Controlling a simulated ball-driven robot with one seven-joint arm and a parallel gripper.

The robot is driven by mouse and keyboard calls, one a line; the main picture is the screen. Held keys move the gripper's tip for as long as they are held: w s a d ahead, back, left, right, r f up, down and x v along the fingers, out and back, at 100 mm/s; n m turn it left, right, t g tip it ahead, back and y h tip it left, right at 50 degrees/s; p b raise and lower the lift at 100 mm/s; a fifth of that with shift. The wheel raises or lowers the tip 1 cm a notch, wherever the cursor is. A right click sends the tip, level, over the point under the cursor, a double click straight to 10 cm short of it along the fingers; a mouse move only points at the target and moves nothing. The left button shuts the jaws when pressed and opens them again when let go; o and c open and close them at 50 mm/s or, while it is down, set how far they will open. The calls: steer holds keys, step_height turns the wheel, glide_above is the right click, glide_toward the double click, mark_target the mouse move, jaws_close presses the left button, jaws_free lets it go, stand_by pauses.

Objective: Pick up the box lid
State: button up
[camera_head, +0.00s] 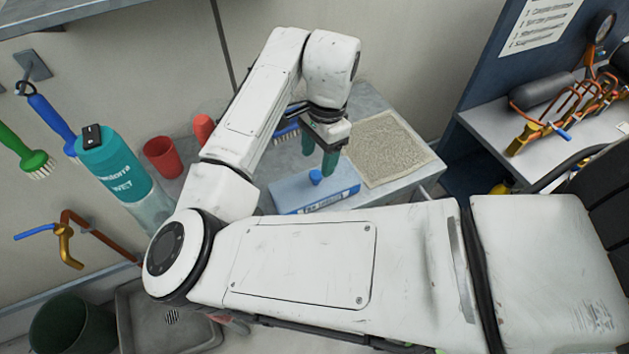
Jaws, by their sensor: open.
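A low light-blue box (347,196) with a printed label on its front side sits on the grey worktop. Its box lid (290,192) is the flat pale-blue top with a small round blue knob (315,177). My gripper (319,157) has green fingers that point down over the back part of the lid. The fingers are apart and nothing shows between them. The knob lies just in front of and below the fingertips in the picture; the exact gap cannot be told. My arm hides part of the worktop and the area left of the box.
A beige textured mat (388,148) lies right of the box. A blue brush (287,133) is behind it. A red cup (163,157) and a teal bottle (118,165) stand left. A sink (165,318) and dark green bucket (72,320) are lower left.

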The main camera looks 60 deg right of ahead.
mark_target(316, 173)
steer(key=shift+w+a+f+p, duration=0.15)
steer(key=shift+f+p, duration=0.4)
steer(key=shift+f, duration=2.05)
jaws_close()
steer(key=shift+r, duration=0.1)
